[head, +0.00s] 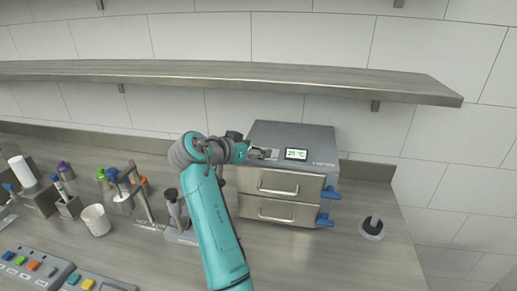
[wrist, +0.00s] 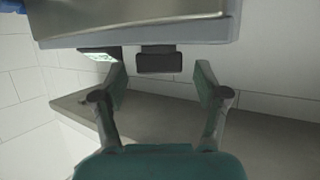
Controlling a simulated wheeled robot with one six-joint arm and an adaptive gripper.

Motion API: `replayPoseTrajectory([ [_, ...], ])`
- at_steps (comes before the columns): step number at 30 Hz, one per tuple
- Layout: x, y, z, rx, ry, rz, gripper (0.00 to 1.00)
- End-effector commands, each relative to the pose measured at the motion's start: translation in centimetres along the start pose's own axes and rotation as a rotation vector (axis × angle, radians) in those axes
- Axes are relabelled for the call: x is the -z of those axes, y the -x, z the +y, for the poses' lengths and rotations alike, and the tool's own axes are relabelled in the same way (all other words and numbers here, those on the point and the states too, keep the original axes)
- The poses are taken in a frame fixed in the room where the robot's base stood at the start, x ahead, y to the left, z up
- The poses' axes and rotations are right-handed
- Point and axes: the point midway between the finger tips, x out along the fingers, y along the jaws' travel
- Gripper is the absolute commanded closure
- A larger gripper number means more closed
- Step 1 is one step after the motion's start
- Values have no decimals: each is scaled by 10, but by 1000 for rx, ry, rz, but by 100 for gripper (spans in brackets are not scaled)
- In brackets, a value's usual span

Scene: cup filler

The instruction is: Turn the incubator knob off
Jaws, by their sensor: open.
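The incubator (head: 305,135) is a grey box on the counter with a lit display (head: 296,154) reading about 25 °C. My gripper (head: 263,154) is at its upper front, just left of the display. In the wrist view my gripper (wrist: 161,78) is open, its two fingers apart. A dark block, apparently the knob (wrist: 159,60), shows between and just beyond the fingertips, with no clear contact. It stands out from the incubator's body (wrist: 135,20), and the display edge (wrist: 98,54) shows to its left. In the head view my gripper hides the knob, and its setting cannot be read.
Two drawers with metal handles (head: 278,190) and blue levers (head: 328,193) are below the display. A white beaker (head: 95,220) and button boxes (head: 32,270) stand left. A round dark-topped object (head: 372,227) stands right.

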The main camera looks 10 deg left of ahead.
Motion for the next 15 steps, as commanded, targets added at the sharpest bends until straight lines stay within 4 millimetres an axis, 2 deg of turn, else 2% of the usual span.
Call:
replayPoseTrajectory([
  [6, 0, -15, 0, 0, 0, 0, 27],
  [14, 0, -16, 0, 0, 0, 0, 27],
  [15, 0, -16, 0, 0, 0, 0, 30],
])
